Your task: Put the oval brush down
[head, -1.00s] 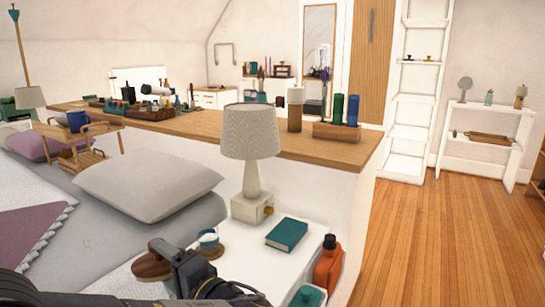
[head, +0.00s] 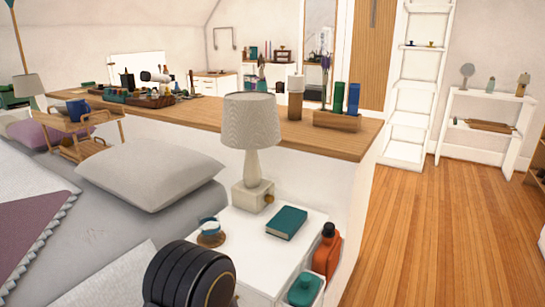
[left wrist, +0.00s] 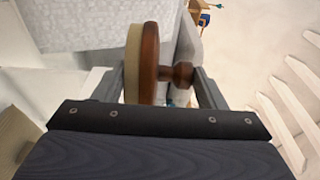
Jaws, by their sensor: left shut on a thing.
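The oval brush (left wrist: 150,60) shows in the left wrist view, with a brown wooden back, a pale bristle side and a round wooden knob. My left gripper (left wrist: 157,88) is shut on it, with one finger at the bristle side and the other by the knob. The brush is seen edge-on and appears held in the air. In the head view neither brush nor left gripper shows; a dark rounded link of my arm fills the bottom. My right gripper is not in view.
A white nightstand (head: 237,242) bears a lamp (head: 250,130), a teal book (head: 287,223) and a small cup on a wooden base (head: 210,232). An orange bottle (head: 327,252) and a teal-lidded container (head: 304,289) stand at its right. The bed (head: 90,235) lies left.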

